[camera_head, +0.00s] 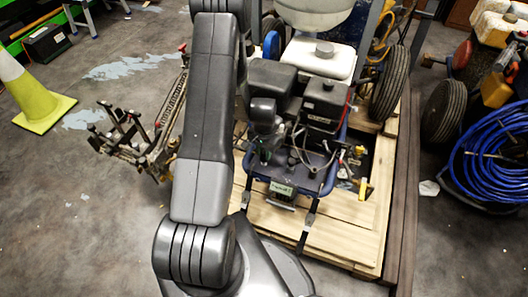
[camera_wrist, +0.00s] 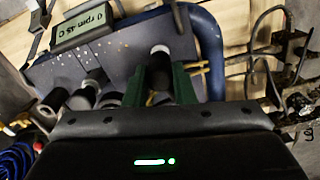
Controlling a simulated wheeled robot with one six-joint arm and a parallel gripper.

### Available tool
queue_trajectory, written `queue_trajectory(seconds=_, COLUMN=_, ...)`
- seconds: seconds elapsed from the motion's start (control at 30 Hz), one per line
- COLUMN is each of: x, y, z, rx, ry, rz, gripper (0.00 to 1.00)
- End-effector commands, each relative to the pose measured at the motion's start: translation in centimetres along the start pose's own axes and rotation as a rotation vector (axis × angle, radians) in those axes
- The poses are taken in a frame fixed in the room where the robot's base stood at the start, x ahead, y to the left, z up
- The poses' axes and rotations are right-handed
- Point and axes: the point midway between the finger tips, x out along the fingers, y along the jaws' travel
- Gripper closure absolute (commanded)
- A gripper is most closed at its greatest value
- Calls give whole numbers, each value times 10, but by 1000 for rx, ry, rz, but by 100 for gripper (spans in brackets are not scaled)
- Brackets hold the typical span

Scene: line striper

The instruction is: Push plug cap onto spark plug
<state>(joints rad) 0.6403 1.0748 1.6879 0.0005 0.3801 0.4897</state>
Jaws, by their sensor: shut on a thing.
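In the wrist view my gripper (camera_wrist: 159,80) has its two fingers, with green inner sides, closed around a dark, narrow piece that I take to be the plug cap (camera_wrist: 159,72). A pale grey round end (camera_wrist: 160,51) shows just beyond the fingertips; whether it belongs to the cap or to the spark plug I cannot tell. The spark plug is not clearly seen, so I cannot tell if cap and plug touch. In the head view the striper's engine (camera_head: 325,103) stands on a blue frame. My arm covers part of the machine there, and the fingers cannot be made out.
A small display box (camera_wrist: 82,28) sits on the striper's front, and a blue tube (camera_wrist: 209,45) curves close to the right finger. Cables (camera_wrist: 265,55) hang at right. A wooden pallet (camera_head: 340,240) lies beneath. A cone (camera_head: 40,98) and blue hose (camera_head: 495,165) stand aside.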

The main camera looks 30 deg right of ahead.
Motion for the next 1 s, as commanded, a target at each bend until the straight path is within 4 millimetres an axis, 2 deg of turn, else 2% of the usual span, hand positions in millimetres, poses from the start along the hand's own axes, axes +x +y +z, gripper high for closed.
queue_trajectory(seconds=0.7, x=-37, y=0, z=0, rx=0, ry=1, rz=0, gripper=100)
queue_trajectory(seconds=1.0, x=-38, y=0, z=0, rx=0, ry=0, rz=0, gripper=100)
